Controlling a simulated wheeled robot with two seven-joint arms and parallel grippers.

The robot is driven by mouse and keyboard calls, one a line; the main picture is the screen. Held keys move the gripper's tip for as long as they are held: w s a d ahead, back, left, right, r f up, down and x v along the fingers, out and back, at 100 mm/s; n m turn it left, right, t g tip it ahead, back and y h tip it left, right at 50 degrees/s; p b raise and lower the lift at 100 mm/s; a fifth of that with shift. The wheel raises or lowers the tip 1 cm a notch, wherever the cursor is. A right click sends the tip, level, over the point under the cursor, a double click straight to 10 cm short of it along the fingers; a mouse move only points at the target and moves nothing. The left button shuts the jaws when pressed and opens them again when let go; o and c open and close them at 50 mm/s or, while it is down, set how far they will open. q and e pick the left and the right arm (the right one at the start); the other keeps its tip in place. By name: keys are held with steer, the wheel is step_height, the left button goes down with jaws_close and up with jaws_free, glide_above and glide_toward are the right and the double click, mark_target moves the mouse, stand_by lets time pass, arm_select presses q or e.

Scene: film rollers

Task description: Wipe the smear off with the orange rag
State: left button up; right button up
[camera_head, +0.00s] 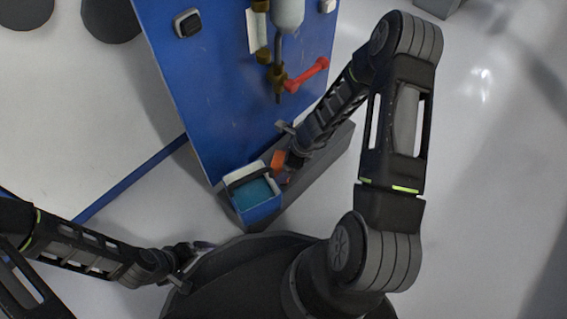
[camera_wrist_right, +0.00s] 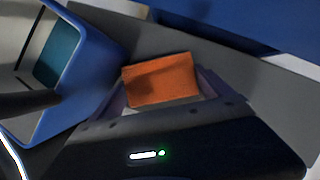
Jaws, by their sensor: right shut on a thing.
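The orange rag (camera_head: 278,162) is at the tip of my right gripper (camera_head: 284,171), just right of a blue box. In the right wrist view the rag (camera_wrist_right: 161,80) is a folded orange block between the fingers of my right gripper (camera_wrist_right: 165,100), which is shut on it. The rag is close to the grey ledge surface; I cannot tell whether it touches. I cannot make out a smear in either view. My left gripper (camera_head: 187,262) is low on the left, near my base, away from the rag; its jaws are too small and dark to read.
The open blue box (camera_head: 262,211) with teal contents stands on a grey ledge (camera_head: 335,150) before a blue panel (camera_head: 200,90). The box also shows in the wrist view (camera_wrist_right: 83,85). A red-handled valve (camera_head: 306,75) sticks out of the panel. Floor at right is clear.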

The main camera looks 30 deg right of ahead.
steer(key=shift+d, duration=0.1)
steer(key=shift+w+d+r+p, duration=0.1)
steer(key=shift+w+d+p, duration=0.05)
steer(key=shift+d+p, duration=0.35)
steer(key=shift+w+d+r+p, duration=0.1)
steer(key=shift+w+d+p, duration=0.05)
steer(key=shift+d+p, duration=0.3)
steer(key=shift+w+d+f+p, duration=0.1)
steer(key=shift+w+d+p, duration=0.1)
steer(key=shift+d, duration=0.2)
steer(key=shift+w+d+f+p, duration=0.1)
steer(key=shift+d+p, duration=0.1)
steer(key=shift+d, duration=0.15)
steer(key=shift+d, duration=0.1)
steer(key=shift+w+d+r+p, duration=0.1)
steer(key=shift+w+d+p, duration=0.1)
steer(key=shift+d+p, duration=0.3)
steer(key=shift+w+d+f, duration=0.1)
steer(key=shift+w+d, duration=0.05)
steer(key=shift+d, duration=0.5)
steer(key=shift+w+d+f, duration=0.1)
steer(key=shift+w+d, duration=0.05)
steer(key=shift+d, duration=0.45)
steer(key=shift+d, duration=0.1)
